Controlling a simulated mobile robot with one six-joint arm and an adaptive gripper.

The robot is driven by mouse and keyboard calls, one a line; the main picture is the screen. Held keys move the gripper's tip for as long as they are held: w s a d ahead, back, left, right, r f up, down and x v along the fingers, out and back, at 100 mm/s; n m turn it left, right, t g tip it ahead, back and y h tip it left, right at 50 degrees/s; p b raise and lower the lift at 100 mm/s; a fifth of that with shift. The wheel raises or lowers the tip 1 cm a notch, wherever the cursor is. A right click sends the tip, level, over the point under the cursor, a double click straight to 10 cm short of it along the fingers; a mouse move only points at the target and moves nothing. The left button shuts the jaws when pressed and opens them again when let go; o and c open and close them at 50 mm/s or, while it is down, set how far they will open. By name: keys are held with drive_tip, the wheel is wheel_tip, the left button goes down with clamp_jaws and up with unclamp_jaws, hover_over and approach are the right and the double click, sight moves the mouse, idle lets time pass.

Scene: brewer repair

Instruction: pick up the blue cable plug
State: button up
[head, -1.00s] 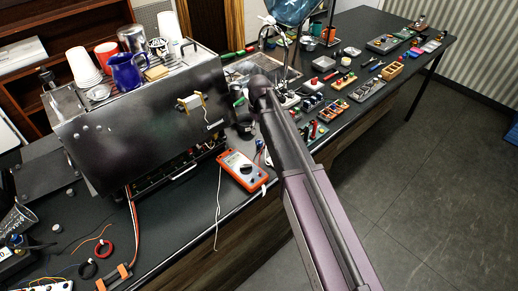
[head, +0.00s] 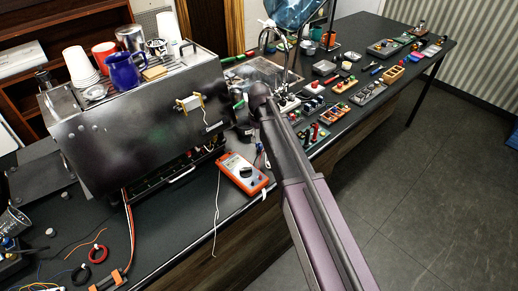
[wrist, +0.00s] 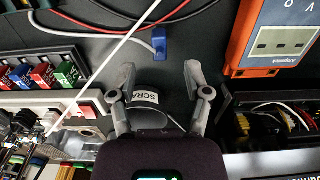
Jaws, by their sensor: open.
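The blue cable plug (wrist: 160,44) lies on the dark bench top in the wrist view, with a thin pale cable running off to its left. My gripper (wrist: 160,72) is open, its two fingers spread on either side of the plug's line. The plug is a little beyond the fingertips, and nothing is between them at the tips. In the head view my arm hides the fingers, and I cannot make out the plug.
A cup marked SCRAP (wrist: 146,98) stands beside the left finger. An orange multimeter (wrist: 270,38) lies to the right; it also shows in the head view (head: 241,173). Red and black wires and a white cord cross near the plug. Several coloured connectors (wrist: 54,74) stand at left.

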sight(259, 144)
drive_tip(key=shift+f+b, duration=2.4)
drive_tip(key=shift+f, duration=0.15)
clamp_jaws()
